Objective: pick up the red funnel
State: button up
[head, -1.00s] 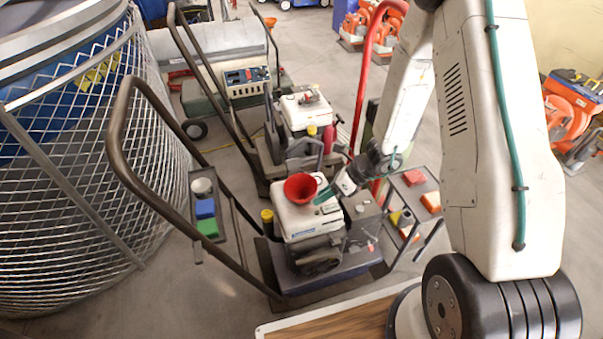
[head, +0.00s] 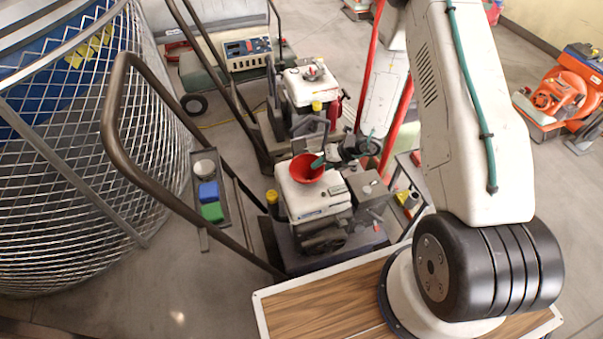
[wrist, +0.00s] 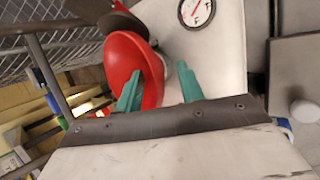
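The red funnel (head: 301,168) sits on top of the white engine housing (head: 318,200) of the nearest aerator, its wide mouth facing up. In the wrist view the funnel (wrist: 122,60) fills the middle left. My gripper (wrist: 160,90) is open, with two teal fingers. The left finger overlaps the funnel's mouth and the right finger is outside the rim, with a visible gap between that finger and the rim. In the head view my gripper (head: 320,161) is at the funnel's right rim. Whether the left finger touches the funnel cannot be told.
A dark handlebar (head: 113,105) arches at the left, with a side tray holding a blue block (head: 207,191) and a green block (head: 212,212). A yellow cap (head: 272,197) stands left of the housing. A second aerator (head: 310,85) is behind. A round gauge (wrist: 197,10) lies beyond the fingers.

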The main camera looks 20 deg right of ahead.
aim_at(308, 177)
jog(key=shift+x, duration=1.35)
jog(key=shift+s, duration=0.1)
grip_shut()
jog(key=shift+r, duration=0.2)
